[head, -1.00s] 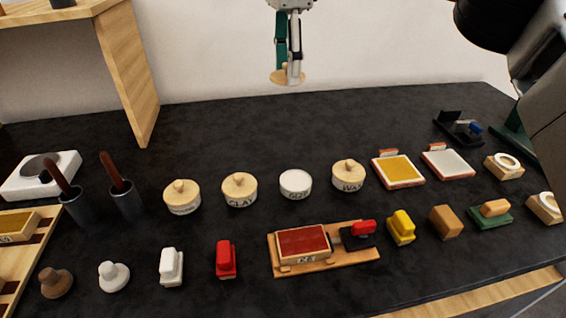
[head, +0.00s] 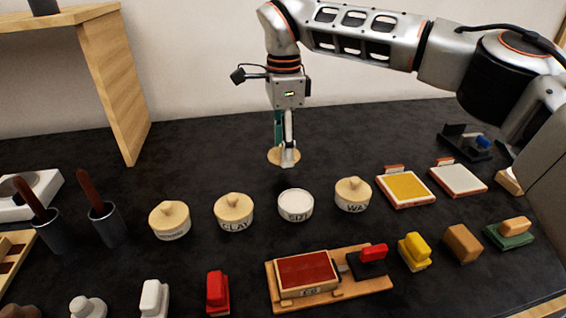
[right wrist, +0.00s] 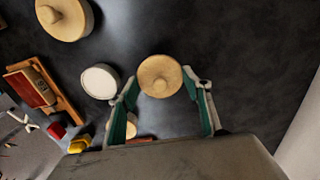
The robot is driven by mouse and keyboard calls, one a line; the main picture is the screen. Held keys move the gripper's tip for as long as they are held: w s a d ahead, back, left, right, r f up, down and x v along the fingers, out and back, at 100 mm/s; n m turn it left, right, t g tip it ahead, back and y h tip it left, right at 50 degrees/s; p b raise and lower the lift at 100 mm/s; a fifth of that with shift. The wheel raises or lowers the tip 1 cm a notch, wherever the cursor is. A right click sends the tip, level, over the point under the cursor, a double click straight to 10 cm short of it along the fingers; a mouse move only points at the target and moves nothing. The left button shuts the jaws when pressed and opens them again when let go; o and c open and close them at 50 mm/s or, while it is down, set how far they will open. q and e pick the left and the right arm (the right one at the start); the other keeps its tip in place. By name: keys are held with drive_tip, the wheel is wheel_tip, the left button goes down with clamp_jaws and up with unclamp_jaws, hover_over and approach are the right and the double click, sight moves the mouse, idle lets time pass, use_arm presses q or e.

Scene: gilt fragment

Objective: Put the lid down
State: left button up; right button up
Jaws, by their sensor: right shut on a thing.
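The wooden lid (head: 277,155) is round and pale with a knob. It hangs in the air at my right gripper (head: 287,152), above the dark table behind the row of jars. The right gripper is shut on the lid, which also shows between the fingers in the right wrist view (right wrist: 160,76). A white jar marked SIZE (head: 295,205) stands lidless, its white top showing, in front of and below the held lid. It also shows in the right wrist view (right wrist: 99,81), left of the fingers. My left gripper is not in view.
Lidded jars stand on both sides: CLAY (head: 233,212) and another (head: 169,220) to the left, WAX (head: 352,195) to the right. A wooden stand with a red pad (head: 306,273) lies in front.

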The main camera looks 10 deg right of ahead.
sight(284, 174)
drive_tip(key=shift+f+b, duration=0.4)
drive_tip(key=shift+f, duration=1.9)
drive_tip(key=shift+c, duration=0.3)
drive_tip(key=shift+r, duration=0.15)
drive_tip(key=o, duration=1)
wheel_tip(284, 174, up, 12)
drive_tip(key=shift+p, duration=1.1)
